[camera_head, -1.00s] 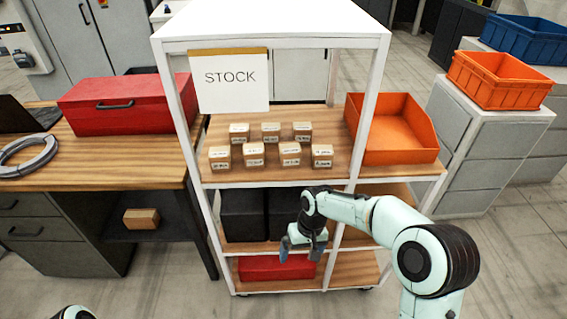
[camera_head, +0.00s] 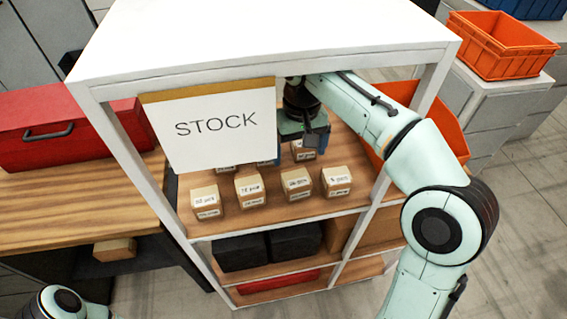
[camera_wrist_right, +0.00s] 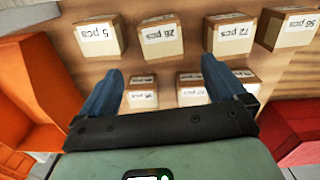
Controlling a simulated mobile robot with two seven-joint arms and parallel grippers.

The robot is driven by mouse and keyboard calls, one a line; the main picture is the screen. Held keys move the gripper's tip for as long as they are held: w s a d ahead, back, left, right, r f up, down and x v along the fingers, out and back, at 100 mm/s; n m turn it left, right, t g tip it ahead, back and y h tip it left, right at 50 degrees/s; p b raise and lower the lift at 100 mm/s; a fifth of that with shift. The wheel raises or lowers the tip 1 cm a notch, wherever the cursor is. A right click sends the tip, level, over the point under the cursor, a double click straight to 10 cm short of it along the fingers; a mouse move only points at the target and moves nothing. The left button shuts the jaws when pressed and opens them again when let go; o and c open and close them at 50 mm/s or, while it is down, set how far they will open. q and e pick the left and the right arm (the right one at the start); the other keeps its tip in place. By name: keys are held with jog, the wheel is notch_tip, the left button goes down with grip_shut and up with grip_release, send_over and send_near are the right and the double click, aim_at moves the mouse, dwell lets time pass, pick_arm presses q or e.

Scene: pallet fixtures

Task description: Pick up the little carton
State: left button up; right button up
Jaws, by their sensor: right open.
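Several small brown cartons with white labels stand in two rows on the upper wooden shelf. In the head view the front row includes a carton at the right end (camera_head: 336,181) and one beside it (camera_head: 296,183); a back-row carton (camera_head: 303,150) is partly hidden by my right gripper (camera_head: 303,132). In the right wrist view, my open, empty right gripper (camera_wrist_right: 160,66) is above the cartons. The front-row carton labelled 28 pcs (camera_wrist_right: 163,40) appears beyond the gap between its fingertips; a back-row carton (camera_wrist_right: 142,92) shows between the fingers. My left gripper is out of view.
The white rack top (camera_head: 270,40) and hanging STOCK sign (camera_head: 215,125) are close to my right arm. An orange bin (camera_head: 452,125) is at the shelf's right. A red toolbox (camera_head: 60,125) sits on the left bench. Bare shelf shows in front of the cartons.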

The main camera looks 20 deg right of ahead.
aim_at(296, 177)
jog(key=f, duration=0.2)
jog(key=f+b, duration=0.1)
jog(key=f, duration=0.1)
jog(key=s+f, duration=0.1)
jog(key=f, duration=0.1)
jog(key=shift+b, duration=0.3)
jog(key=shift+w+f, duration=0.15)
jog(key=shift+f, duration=0.45)
jog(key=shift+w+a+f+b, duration=0.1)
jog(key=shift+f+b, duration=0.1)
jog(key=shift+f, duration=1)
jog(key=shift+w+a+f+b, duration=0.1)
jog(key=shift+f+b, duration=0.05)
jog(key=shift+f, duration=1)
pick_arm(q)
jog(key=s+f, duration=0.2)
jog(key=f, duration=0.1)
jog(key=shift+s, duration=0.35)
pick_arm(e)
jog(key=c, duration=1.1)
